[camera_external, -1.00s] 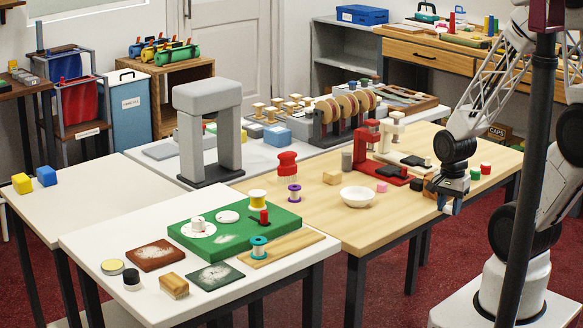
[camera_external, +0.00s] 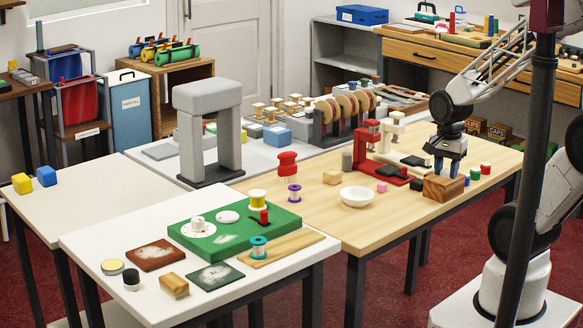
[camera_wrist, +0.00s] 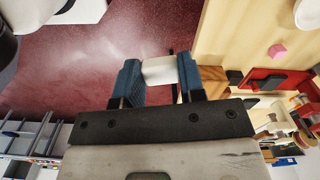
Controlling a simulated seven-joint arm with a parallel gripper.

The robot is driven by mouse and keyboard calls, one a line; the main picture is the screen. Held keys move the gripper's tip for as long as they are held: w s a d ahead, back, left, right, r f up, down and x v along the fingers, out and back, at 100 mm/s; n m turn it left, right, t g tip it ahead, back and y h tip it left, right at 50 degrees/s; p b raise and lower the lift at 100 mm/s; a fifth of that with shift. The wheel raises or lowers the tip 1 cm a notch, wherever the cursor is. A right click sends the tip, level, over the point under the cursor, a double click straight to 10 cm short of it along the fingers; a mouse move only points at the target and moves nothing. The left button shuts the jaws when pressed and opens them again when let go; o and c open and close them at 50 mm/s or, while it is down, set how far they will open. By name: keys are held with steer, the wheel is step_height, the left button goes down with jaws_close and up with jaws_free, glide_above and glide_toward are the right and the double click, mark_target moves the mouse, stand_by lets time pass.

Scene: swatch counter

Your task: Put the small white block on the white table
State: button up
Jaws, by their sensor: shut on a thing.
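The small white block (camera_wrist: 160,70) is between the blue fingers of my gripper (camera_wrist: 160,78) in the wrist view, touched on both sides. In the external view my gripper (camera_external: 446,168) is above the wooden block (camera_external: 444,188) at the right end of the wood-topped table (camera_external: 400,215); the white block is hard to make out there.
A white bowl (camera_external: 357,197), a red stand (camera_external: 368,150) and a pink block (camera_external: 381,187) lie left of my gripper. Green (camera_external: 475,173) and red (camera_external: 486,168) blocks lie to its right. A grey arch (camera_external: 209,130) rises on the back table. The left table has bare room.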

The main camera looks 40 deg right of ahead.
steer(key=w+a+r+n, duration=0.3)
steer(key=w+a+n, duration=0.1)
steer(key=w+a, duration=0.9)
steer(key=w+a+n, duration=0.2)
steer(key=w+a, duration=0.1)
steer(key=a, duration=0.6)
steer(key=w+a+n, duration=0.2)
steer(key=a, duration=0.8)
steer(key=s+a+f+n, duration=0.1)
steer(key=s+a+n, duration=0.1)
steer(key=a, duration=1)
steer(key=s+a+f+n, duration=0.1)
steer(key=s+a+n, duration=0.15)
steer(key=a, duration=0.95)
steer(key=s+a+f+n, duration=0.1)
steer(key=s+a, duration=0.3)
steer(key=a, duration=0.3)
steer(key=s+a+f+n, duration=0.1)
steer(key=s+a+n, duration=0.15)
steer(key=a, duration=0.35)
steer(key=shift+m, duration=0.3)
steer(key=f, duration=0.4)
steer(key=shift+s+a+f, duration=0.25)
steer(key=shift+s+a, duration=0.05)
steer(key=shift+s, duration=0.05)
glide_above(156, 307)
steer(key=shift+f, duration=0.7)
